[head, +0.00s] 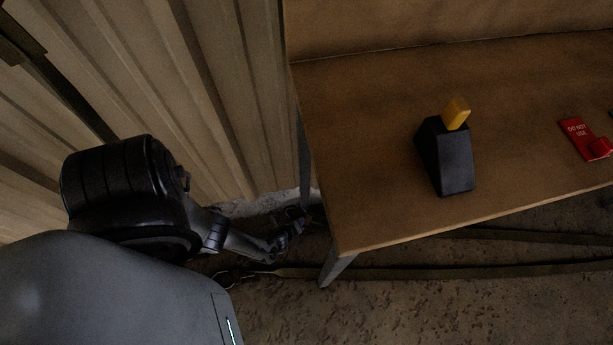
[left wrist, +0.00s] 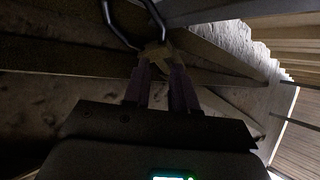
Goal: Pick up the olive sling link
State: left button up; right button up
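The olive sling lies on the floor under the table, its strap (head: 430,271) running to the right with a dark ring (head: 229,278) at its left end. A second strap (head: 520,236) lies further back. My left gripper (head: 285,228) is low, beside the table's left end, its tips dark and hard to make out. In the left wrist view a dark metal loop (left wrist: 121,27) is just beyond the fingertips. An olive-tan piece (left wrist: 154,52) is at the tips of my left gripper (left wrist: 161,62); whether they clamp it I cannot tell. My right gripper is not in view.
The wooden table (head: 370,215) has a front leg (head: 338,268) close to my left gripper. A corrugated wall (head: 225,90) is behind the gripper.

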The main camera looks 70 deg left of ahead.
aim_at(308, 215)
pick_arm(q)
jog(key=b+x, duration=0.3)
jog(key=x, duration=0.1)
jog(key=shift+f, duration=0.25)
jog(key=shift+w+a+f+b, duration=0.3)
jog(key=shift+w+f+b, duration=0.05)
jog(key=shift+w+b, duration=0.15)
jog(key=b+x, duration=0.4)
jog(key=shift+d+f, duration=0.15)
jog(key=shift+d, duration=0.15)
jog(key=shift+w+a+f, duration=0.2)
jog(key=shift+w+a, duration=0.05)
jog(key=shift+w, duration=0.15)
jog(key=shift+s, duration=0.1)
jog(key=shift+c, duration=0.2)
grip_shut()
